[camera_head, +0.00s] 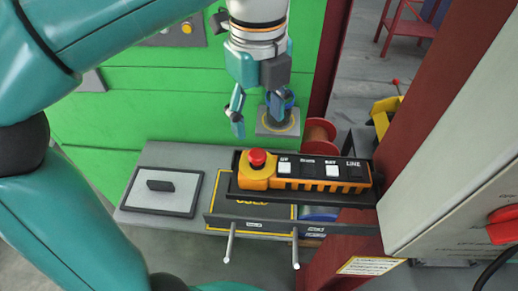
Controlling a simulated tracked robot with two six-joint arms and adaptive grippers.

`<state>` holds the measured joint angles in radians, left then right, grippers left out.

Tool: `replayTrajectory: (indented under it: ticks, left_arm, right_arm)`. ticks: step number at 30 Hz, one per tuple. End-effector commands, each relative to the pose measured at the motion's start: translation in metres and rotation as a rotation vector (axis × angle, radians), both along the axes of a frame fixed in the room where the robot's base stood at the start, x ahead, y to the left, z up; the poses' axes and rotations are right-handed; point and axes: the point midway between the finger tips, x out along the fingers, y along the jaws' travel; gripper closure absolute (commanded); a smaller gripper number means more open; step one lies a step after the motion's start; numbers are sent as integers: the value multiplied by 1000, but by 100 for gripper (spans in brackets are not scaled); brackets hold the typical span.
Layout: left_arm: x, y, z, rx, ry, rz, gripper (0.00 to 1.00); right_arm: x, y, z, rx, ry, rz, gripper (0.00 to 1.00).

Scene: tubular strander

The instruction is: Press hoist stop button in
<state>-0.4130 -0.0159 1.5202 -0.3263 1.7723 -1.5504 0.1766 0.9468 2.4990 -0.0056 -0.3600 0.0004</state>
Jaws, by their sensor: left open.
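The red mushroom stop button (257,157) stands on the yellow left end of a hoist pendant (318,187). The pendant lies in a dark tray on the grey bench. White and dark keys labelled UP, DOWN, BDY and LINE, as far as I can read, run to the button's right. My left gripper (259,114) hangs from above, just behind the button in the picture, with its fingers apart and nothing seen between them. It appears clear of the button; the exact height gap is hard to tell. My right gripper is not in view.
A framed panel with a dark handle (160,186) lies on the bench at left. A grey cabinet (450,150) with a red knob (503,214) stands close at right. A dark red post and a green wall (150,105) bound the back. A red spool (319,131) sits behind the pendant.

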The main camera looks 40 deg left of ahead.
Motion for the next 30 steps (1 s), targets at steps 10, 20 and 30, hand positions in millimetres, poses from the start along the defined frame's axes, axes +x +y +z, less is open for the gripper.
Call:
replayTrajectory:
  ticks: [10, 20, 30]
  left_arm:
    - [-1, 1, -64, 1, 2, 3, 39]
    - [0, 1, -79, 0, -1, 4, 39]
    - [-1, 1, -79, 0, -1, 4, 67]
  right_arm:
    - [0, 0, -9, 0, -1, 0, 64]
    - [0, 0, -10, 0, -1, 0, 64]
    - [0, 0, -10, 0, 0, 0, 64]
